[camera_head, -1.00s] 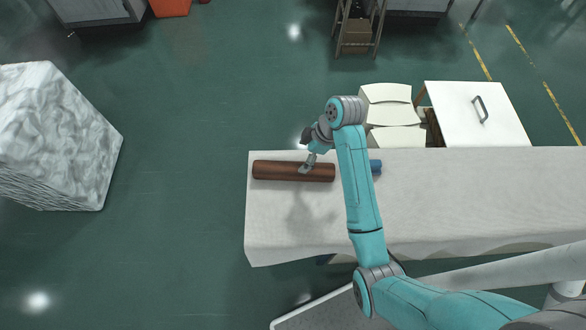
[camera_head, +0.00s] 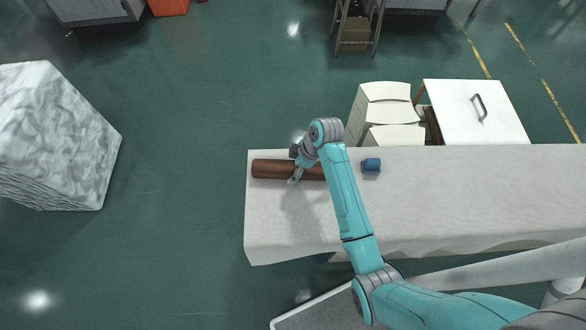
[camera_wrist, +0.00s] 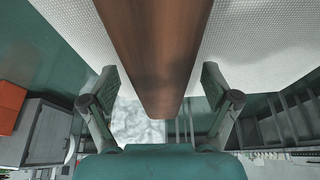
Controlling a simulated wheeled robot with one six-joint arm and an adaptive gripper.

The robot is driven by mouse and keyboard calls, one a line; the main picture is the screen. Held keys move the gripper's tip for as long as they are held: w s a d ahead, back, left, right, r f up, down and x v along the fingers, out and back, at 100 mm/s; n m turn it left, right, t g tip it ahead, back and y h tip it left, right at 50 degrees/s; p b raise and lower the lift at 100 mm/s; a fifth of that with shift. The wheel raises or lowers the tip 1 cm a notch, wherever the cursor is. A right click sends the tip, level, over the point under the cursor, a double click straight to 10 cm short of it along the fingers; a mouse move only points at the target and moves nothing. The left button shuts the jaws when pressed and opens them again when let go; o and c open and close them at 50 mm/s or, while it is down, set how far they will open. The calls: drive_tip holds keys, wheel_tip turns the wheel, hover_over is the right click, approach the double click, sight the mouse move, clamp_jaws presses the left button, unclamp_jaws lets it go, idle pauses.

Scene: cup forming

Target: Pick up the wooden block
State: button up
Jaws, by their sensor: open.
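The wooden block (camera_head: 272,169) is a long brown bar lying along the far left part of the white-covered table (camera_head: 450,195). My arm hides its right end in the head view. My gripper (camera_head: 293,177) is over the middle of the block. In the wrist view, the block (camera_wrist: 158,50) runs down the picture between the two fingers of my gripper (camera_wrist: 158,90). The fingers stand apart, one on each side, with a visible gap to the block. The gripper is open and holds nothing.
A small blue object (camera_head: 371,166) sits on the table just right of my arm. White boxes (camera_head: 384,108) and a white cabinet (camera_head: 475,112) stand behind the table. A large wrapped stack (camera_head: 58,135) stands on the floor at left. The table's right part is clear.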

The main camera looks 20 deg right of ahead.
clamp_jaws()
drive_tip(key=shift+r, duration=0.1)
